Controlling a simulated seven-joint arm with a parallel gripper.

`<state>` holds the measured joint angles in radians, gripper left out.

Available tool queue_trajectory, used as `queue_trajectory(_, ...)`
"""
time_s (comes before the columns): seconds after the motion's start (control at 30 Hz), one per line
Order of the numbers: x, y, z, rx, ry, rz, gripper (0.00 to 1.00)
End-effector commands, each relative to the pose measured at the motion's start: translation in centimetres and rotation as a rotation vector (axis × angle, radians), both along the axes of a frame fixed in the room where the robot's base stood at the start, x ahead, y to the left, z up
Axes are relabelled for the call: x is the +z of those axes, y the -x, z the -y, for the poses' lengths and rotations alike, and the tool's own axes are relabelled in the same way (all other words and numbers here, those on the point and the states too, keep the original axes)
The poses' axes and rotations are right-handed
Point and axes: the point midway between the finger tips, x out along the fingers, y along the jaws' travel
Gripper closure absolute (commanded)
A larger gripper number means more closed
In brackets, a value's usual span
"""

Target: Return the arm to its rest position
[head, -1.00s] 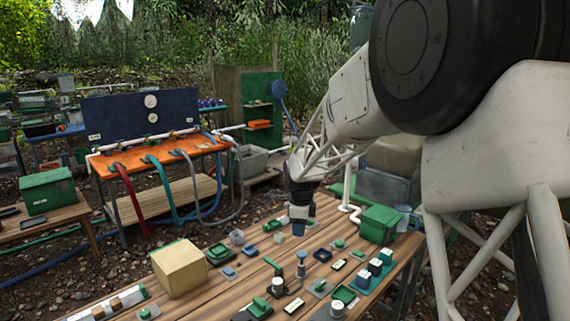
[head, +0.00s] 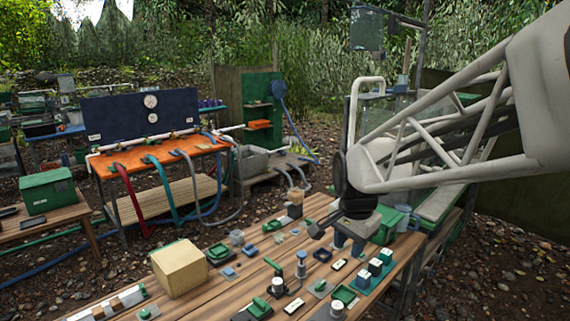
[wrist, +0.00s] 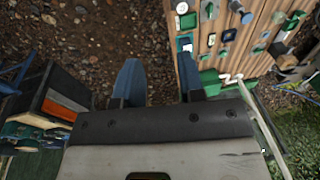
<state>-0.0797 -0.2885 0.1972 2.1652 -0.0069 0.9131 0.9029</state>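My gripper (head: 338,238) hangs over the far right part of the wooden workbench, with my arm reaching in from the right. In the wrist view my gripper (wrist: 161,82) has its two blue fingers spread apart, with nothing held between them. Bare ground and the left edge of the bench show beyond the fingers. In the head view the gripper partly hides a green box (head: 385,226) on the bench. The contact between gripper and box, if any, cannot be told.
The wooden bench (head: 231,291) carries a cardboard-coloured box (head: 179,268), several small green and blue parts, and a small tan block (head: 295,204) at its far edge. An orange-topped table (head: 160,154) with hoses stands behind at left.

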Motion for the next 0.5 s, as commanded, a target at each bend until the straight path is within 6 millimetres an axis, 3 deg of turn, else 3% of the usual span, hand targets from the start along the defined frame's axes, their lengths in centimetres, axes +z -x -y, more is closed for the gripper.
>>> queue_trajectory(0.5, 0.4, 13.5, 3.1, 0.456, 0.091, 0.049, 0.64)
